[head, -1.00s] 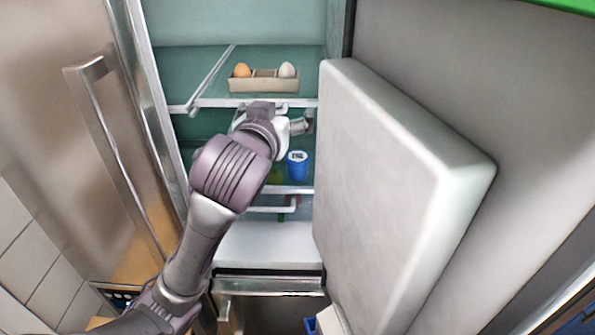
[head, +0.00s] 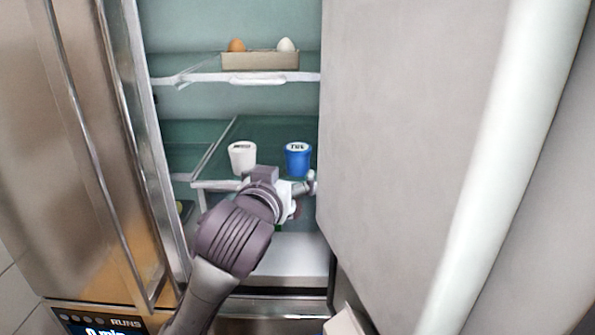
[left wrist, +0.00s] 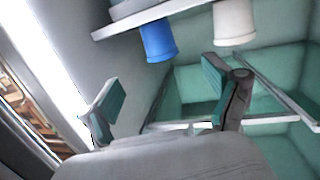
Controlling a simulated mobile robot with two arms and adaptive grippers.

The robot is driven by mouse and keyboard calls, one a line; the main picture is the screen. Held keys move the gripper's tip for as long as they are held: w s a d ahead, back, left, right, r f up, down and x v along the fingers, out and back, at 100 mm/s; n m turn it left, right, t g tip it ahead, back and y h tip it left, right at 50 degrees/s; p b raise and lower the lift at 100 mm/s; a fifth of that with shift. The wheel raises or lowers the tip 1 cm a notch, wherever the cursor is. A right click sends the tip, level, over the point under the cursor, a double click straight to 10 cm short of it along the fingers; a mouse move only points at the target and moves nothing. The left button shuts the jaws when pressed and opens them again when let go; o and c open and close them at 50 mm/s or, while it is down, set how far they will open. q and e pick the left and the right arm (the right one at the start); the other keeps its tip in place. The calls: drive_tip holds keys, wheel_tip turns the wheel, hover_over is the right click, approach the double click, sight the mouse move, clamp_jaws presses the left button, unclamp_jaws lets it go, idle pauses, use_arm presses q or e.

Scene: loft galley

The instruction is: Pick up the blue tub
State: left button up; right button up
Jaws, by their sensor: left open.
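The blue tub (head: 298,160), with a white lid and dark lettering, stands upright on the fridge's middle shelf, near the right side. It also shows in the left wrist view (left wrist: 158,42), which looks upside down. My left gripper (head: 303,186) is in front of that shelf, a little below the blue tub in the head view. In the left wrist view its two fingers (left wrist: 163,98) are spread apart with nothing between them, and the blue tub is beyond them. My right gripper is not in view.
A white tub (head: 243,157) stands left of the blue tub on the same glass shelf (head: 222,140). An egg carton (head: 260,61) with two eggs sits on the shelf above. The open fridge door (head: 410,130) is close on the right; a steel door (head: 75,170) stands left.

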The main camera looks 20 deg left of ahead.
sight(295, 160)
use_arm(q)
drive_tip(key=w, duration=0.5)
drive_tip(key=w+f, duration=0.1)
drive_tip(key=w, duration=0.1)
drive_tip(key=shift+w+a+p, duration=0.35)
drive_tip(key=shift+p, duration=0.05)
drive_tip(key=w, duration=0.2)
drive_tip(key=w+p, duration=0.1)
drive_tip(key=w, duration=0.1)
drive_tip(key=shift+w+a+f, duration=0.1)
drive_tip(key=shift+a+f, duration=0.1)
drive_tip(key=shift+f, duration=0.2)
drive_tip(key=shift+w+f, duration=0.2)
drive_tip(key=shift+w, duration=0.25)
drive_tip(key=c, duration=1.3)
drive_tip(key=shift+c, duration=0.3)
drive_tip(key=shift+r, duration=0.15)
